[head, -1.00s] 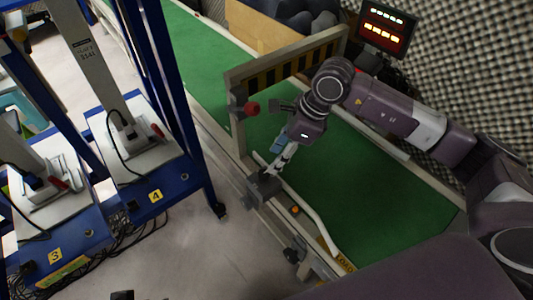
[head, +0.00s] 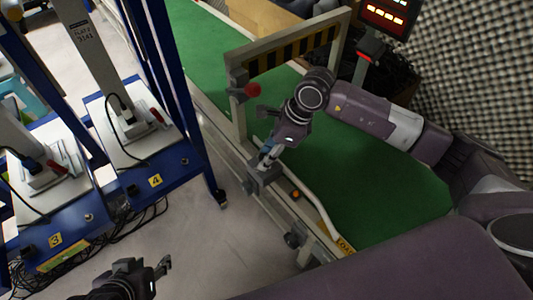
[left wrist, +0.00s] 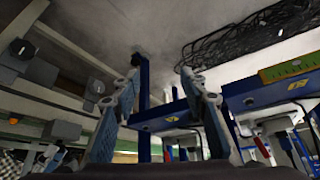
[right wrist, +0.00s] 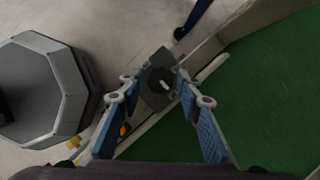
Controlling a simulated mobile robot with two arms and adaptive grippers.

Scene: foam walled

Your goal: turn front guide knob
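The front guide knob (right wrist: 161,82) is a dark round knob with a white mark on a grey block, at the conveyor's near side rail. The same block (head: 262,182) shows in the head view, with the knob itself hard to make out. My right gripper (head: 267,160) points down at it; in the right wrist view its blue-padded fingers (right wrist: 157,78) are apart, one to each side of the knob, with visible gaps. Contact cannot be told. My left gripper (head: 161,276) is low at the bottom left of the head view; its fingers are apart and empty in the left wrist view (left wrist: 160,75).
A green conveyor belt (head: 370,190) runs under my right arm. A striped gate frame (head: 290,50) with a red button (head: 251,90) stands over it. A blue rack (head: 165,185) with cables is at the left. Grey floor (head: 205,250) is clear between them.

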